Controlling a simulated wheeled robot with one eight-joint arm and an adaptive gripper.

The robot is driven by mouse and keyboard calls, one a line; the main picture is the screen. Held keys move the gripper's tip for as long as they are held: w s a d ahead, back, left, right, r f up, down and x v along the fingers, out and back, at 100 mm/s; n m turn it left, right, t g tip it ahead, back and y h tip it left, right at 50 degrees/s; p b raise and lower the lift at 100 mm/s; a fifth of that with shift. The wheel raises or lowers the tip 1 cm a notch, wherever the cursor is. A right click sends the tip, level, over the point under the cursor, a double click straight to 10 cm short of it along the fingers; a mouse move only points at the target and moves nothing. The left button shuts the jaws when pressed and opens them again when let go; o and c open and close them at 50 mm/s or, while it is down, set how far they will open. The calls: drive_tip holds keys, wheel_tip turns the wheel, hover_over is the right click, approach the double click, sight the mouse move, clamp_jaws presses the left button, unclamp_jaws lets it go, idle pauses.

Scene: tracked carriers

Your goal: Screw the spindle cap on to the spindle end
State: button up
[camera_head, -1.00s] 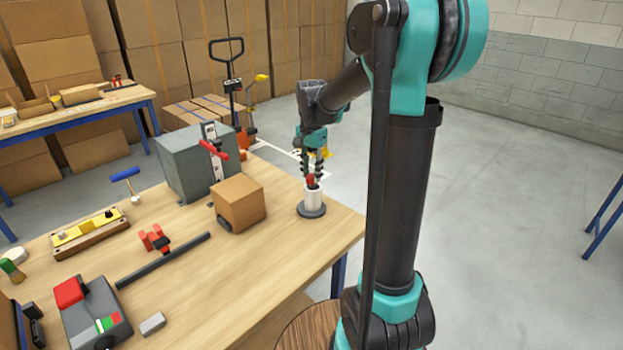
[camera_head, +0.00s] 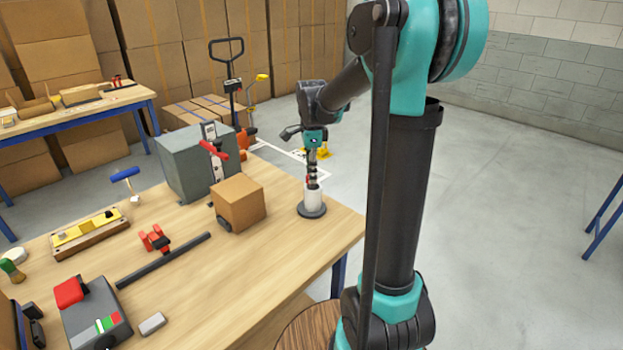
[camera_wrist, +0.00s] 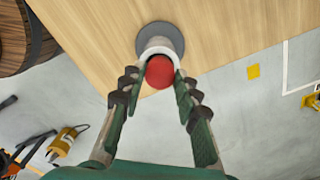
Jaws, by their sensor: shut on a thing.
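The spindle end is a white upright post (camera_head: 314,200) on a dark round base (camera_head: 312,211) near the table's right edge. It also shows in the wrist view, with its white top (camera_wrist: 157,45) and grey base (camera_wrist: 163,33). The red spindle cap (camera_wrist: 160,71) sits at the top of the post, in line with it. In the head view only a little red shows there; I cannot tell how far the cap is seated. My gripper (camera_wrist: 158,92) points down over the post, with its fingers shut on the cap from both sides.
A cardboard box (camera_head: 240,203) stands left of the spindle, with a grey machine (camera_head: 190,163) behind it. A dark bar (camera_head: 165,261) and a red clamp (camera_head: 155,238) lie further left on the table (camera_head: 270,262). The table's right edge is close to the spindle.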

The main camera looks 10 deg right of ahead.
drive_tip(key=shift+m, duration=1.1)
drive_tip(key=m, duration=0.3)
drive_tip(key=shift+m, duration=0.4)
drive_tip(key=m, duration=0.5)
drive_tip(key=o, duration=1.1)
drive_tip(key=shift+m, duration=0.4)
